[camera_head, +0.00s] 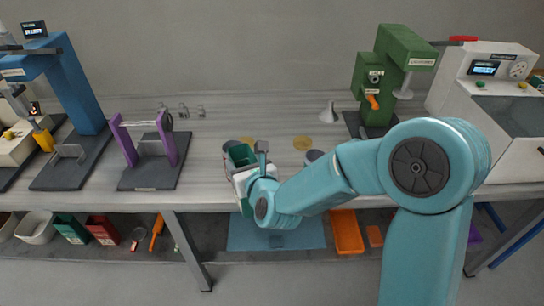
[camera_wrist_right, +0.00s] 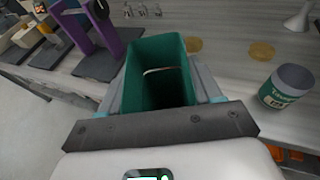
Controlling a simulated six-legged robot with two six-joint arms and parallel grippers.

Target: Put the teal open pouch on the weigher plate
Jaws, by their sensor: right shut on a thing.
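The teal open pouch (camera_wrist_right: 160,52) fills the middle of the right wrist view, its open mouth facing the camera and a pale curved line showing inside. My right gripper (camera_wrist_right: 160,88) is shut on it, one finger along each side. In the head view the pouch (camera_head: 241,154) shows at the end of my right arm, near the bench's front edge, partly hidden by my right gripper (camera_head: 246,174). I cannot tell which surface is the weigher plate. My left gripper is in neither view.
A labelled jar (camera_wrist_right: 287,86) stands right of the pouch. Tan discs (camera_head: 302,143) and a white funnel (camera_head: 328,112) are on the bench. A purple frame (camera_head: 128,143) and blue press (camera_head: 75,85) stand left. A green machine (camera_head: 376,90) and white console (camera_head: 510,105) stand right.

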